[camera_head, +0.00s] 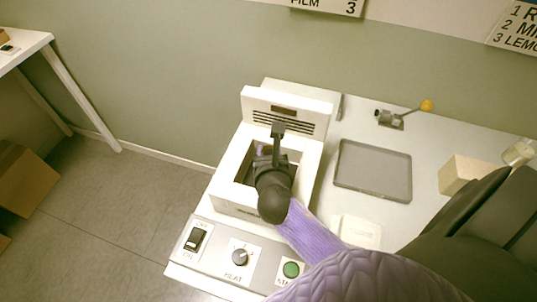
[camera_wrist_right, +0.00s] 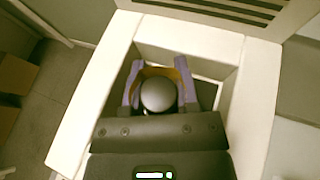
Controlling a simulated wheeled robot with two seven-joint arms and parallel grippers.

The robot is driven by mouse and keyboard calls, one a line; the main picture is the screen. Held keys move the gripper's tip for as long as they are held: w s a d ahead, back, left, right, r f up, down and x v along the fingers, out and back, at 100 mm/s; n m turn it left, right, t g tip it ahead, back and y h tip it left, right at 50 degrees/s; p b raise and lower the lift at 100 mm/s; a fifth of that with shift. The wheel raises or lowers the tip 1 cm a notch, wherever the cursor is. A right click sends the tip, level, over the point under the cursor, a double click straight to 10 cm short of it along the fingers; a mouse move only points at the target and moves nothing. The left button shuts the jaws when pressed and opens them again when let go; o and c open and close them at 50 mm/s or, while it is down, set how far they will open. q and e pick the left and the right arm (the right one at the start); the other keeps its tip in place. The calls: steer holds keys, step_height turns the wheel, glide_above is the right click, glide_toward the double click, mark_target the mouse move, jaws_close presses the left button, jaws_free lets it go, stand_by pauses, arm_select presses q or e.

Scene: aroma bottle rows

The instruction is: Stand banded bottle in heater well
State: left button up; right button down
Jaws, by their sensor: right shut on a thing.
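The heater is a white box (camera_head: 306,168) with a square open well, seen in both views, and its white rim fills much of the right wrist view (camera_wrist_right: 92,95). My right gripper (camera_head: 268,158) reaches down into the well opening. In the right wrist view its purple fingers (camera_wrist_right: 158,88) are shut on a bottle with a round grey cap (camera_wrist_right: 158,95), seen from above. A yellowish strip shows behind the cap; I cannot tell if it is the band. The bottle's base and the well floor are hidden. My left gripper is not in view.
A vented white panel (camera_head: 304,107) stands behind the well. The front panel has a switch (camera_head: 196,238), a heat knob (camera_head: 240,257) and a green button (camera_head: 291,269). A grey tray (camera_head: 373,171), a beige block (camera_head: 464,175) and a yellow-tipped lever (camera_head: 426,105) are on the right.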

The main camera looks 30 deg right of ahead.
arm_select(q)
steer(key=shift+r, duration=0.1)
arm_select(e)
steer(key=shift+r, duration=0.15)
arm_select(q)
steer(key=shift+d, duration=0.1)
arm_select(e)
steer(key=c, duration=0.8)
jaws_free()
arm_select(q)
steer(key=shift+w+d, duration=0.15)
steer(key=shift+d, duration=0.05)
arm_select(e)
steer(key=o, duration=0.4)
steer(key=shift+o, duration=0.2)
steer(key=shift+s+r, duration=0.1)
steer(key=p+v, duration=0.2)
steer(key=v, duration=0.8)
steer(key=shift+s+a+r+p, duration=0.1)
steer(key=shift+s+a+p, duration=0.2)
steer(key=shift+s+a+r, duration=0.2)
steer(key=shift+s, duration=0.25)
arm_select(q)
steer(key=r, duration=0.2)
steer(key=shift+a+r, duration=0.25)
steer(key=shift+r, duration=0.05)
